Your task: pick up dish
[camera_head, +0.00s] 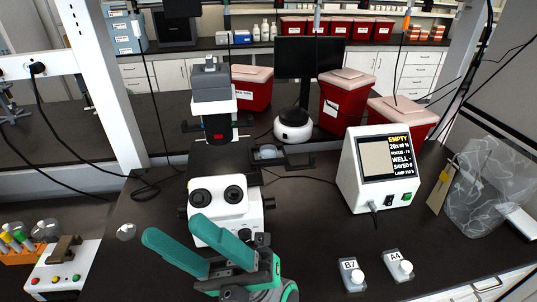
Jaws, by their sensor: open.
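A small clear round object (127,232), likely the dish, lies on the dark bench at the left, just beyond the tip of my gripper's left finger. My gripper (174,228) has green fingers spread apart with nothing between them, and it reaches in from the bottom in front of the microscope (220,210). Another pale round piece (268,152) sits at the microscope's dark stage; I cannot tell whether it is a dish. The gripper hides the lower part of the microscope.
Two small capped flasks labelled B7 (352,274) and A4 (398,265) stand at the front right. A white display unit (378,170) reads EMPTY. Red bins (347,100) stand behind. A clear bag (487,190) lies right. A white button box (62,272) is at lower left.

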